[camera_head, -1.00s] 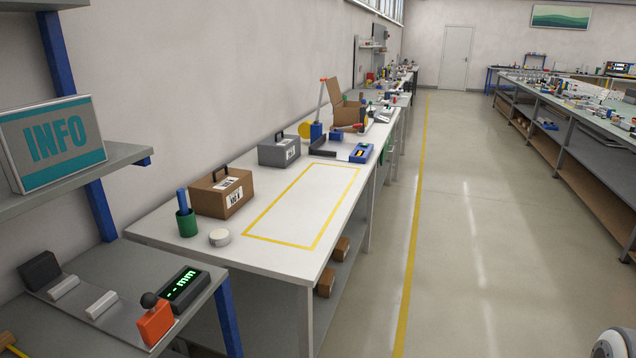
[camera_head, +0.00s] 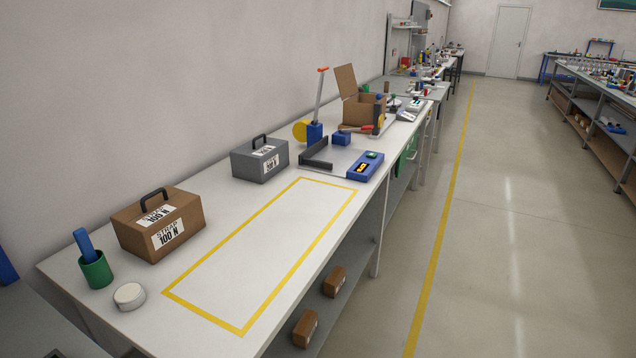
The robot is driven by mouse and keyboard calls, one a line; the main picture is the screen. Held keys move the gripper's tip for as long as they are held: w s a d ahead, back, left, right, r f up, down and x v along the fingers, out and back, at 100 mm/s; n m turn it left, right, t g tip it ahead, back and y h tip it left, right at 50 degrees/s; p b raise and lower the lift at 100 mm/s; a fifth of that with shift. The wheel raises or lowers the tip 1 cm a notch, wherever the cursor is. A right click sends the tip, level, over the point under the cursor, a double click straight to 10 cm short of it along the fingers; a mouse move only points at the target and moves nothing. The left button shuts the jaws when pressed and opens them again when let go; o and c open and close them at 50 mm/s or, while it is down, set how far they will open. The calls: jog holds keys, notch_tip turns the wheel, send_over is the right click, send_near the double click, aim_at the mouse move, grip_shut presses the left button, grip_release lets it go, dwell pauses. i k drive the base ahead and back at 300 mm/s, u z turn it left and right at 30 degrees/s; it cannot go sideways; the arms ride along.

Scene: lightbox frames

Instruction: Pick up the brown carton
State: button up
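A brown carton (camera_head: 133,236) with a black handle and white labels reading 100 N stands upright on the near left part of the white table. It is closed. Another brown box (camera_head: 362,112) stands farther back on the table with its lid raised. Two small brown boxes, a farther one (camera_head: 333,283) and a nearer one (camera_head: 304,329), lie on the shelf under the table. My gripper is not in view.
A green cup (camera_head: 97,272) with a blue stick and a white round puck (camera_head: 129,296) stand left of the brown carton. A grey case (camera_head: 262,166) stands behind it. The yellow-outlined area (camera_head: 262,257) is empty. Clear floor (camera_head: 492,240) lies right of the table.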

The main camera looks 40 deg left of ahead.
aim_at(152, 227)
jog(key=i, duration=1.5)
jog(key=u, duration=2.95)
jog(key=i, duration=1)
